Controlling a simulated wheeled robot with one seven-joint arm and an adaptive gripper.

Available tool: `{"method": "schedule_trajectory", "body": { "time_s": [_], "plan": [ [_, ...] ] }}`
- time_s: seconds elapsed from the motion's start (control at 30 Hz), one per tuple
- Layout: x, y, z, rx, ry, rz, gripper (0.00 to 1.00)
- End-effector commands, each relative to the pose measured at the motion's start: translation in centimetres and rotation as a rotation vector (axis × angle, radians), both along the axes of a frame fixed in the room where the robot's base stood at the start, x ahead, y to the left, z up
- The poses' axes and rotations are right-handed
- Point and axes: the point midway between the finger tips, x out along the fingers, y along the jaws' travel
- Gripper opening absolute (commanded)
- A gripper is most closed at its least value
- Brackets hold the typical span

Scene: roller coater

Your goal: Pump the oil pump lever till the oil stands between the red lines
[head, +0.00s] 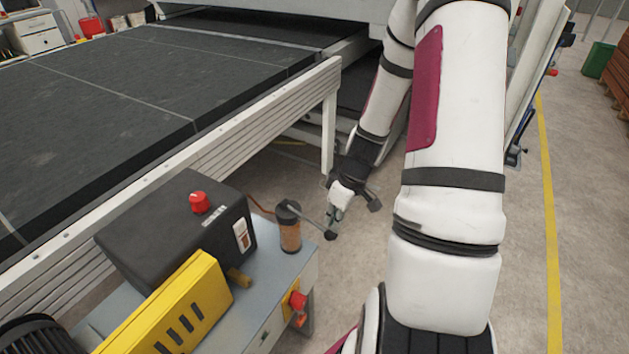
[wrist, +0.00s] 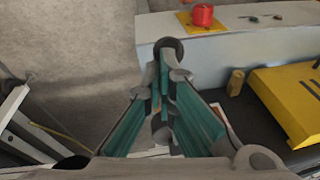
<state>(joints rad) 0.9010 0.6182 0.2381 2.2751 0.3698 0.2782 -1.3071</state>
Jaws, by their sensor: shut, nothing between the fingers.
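The oil pump (head: 290,235) is an amber-brown cylinder with a dark cap, standing on the corner of a grey bench. Its thin lever runs out to the right and down to a round black knob (head: 330,235). My gripper (head: 335,221) is shut and empty, with its fingertips just above the knob. The wrist view shows the dark knob (wrist: 169,46) just beyond the closed fingertips (wrist: 163,78); I cannot tell whether they touch. A small white gauge (head: 241,236) with a brown-red window is on the dark box; its oil level and red lines are too small to read.
The bench (head: 270,290) carries a dark box (head: 165,225) with a red knob (head: 199,202), a yellow slotted cover (head: 180,310) and a brass fitting (wrist: 235,82). A red button (head: 298,300) sticks out at its side. A conveyor rail (head: 240,140) runs behind.

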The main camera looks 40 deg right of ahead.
Motion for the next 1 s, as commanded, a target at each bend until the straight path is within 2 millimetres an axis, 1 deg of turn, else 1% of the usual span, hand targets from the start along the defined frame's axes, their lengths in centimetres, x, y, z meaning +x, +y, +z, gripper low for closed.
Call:
{"method": "schedule_trajectory", "body": {
  "time_s": [0.2, 0.67, 0.77, 0.83, 1.0],
  "plan": [
    [-0.1, 0.0, -0.4, 0.002, 0.002, 0.0, 0.0],
    [0.0, 0.0, -0.2, 0.001, 0.001, 0.0, 0.0],
    [0.1, 0.1, 0.5, 0.0, 0.0, 0.001, 0.0],
    [0.2, 0.2, 1.4, 0.0, -0.001, 0.003, 0.0],
    [0.7, 0.7, 4.2, -0.001, -0.001, 0.005, 0.0]
  ]
}}
